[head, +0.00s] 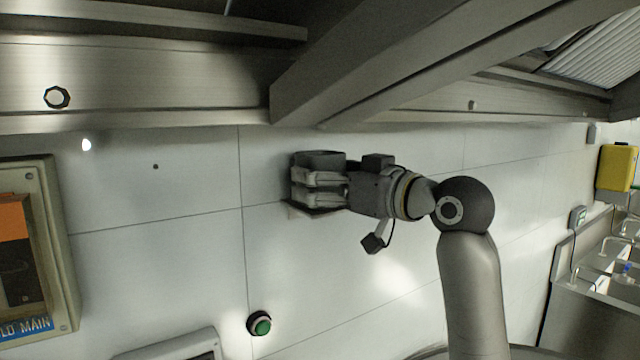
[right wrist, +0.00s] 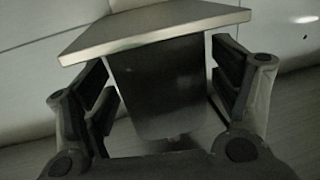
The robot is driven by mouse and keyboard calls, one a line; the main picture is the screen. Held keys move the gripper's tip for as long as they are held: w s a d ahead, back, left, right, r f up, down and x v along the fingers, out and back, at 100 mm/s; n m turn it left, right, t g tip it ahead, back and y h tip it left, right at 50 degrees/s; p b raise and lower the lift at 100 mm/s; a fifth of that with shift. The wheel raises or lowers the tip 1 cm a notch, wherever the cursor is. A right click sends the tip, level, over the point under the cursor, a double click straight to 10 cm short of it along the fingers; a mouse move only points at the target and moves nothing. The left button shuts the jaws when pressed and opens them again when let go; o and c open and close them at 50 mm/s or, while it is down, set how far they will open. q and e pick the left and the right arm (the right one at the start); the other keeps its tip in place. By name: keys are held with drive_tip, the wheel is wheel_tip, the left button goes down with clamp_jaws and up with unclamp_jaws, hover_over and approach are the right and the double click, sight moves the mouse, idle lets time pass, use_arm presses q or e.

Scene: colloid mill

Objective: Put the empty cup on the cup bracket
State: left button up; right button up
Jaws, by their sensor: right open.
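The cup (right wrist: 155,90) is a dark grey, tapered vessel between the two fingers of my right gripper (right wrist: 165,88). Its inside is not visible. In the head view, the cup's dark upper part (head: 320,157) shows above the right gripper's fingers (head: 319,187). The gripper is open, with a finger on each side of the cup. The cup bracket (right wrist: 155,28) is a flat metal plate meeting the cup's end in the wrist view. In the head view, its edge (head: 296,211) shows below the fingers, against the wall. The cup appears to stand upright on it. My left gripper is out of view.
A metal hood with a thick beam (head: 400,65) hangs above the arm. A green button (head: 260,323) is on the tiled wall below, and an electrical box (head: 62,250) is at left. A yellow box (head: 617,167) and sinks (head: 600,280) are at far right.

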drive_tip(key=b+v, duration=0.5)
drive_tip(key=v, duration=0.5)
drive_tip(key=shift+s+d, duration=0.25)
drive_tip(key=shift+s, duration=0.05)
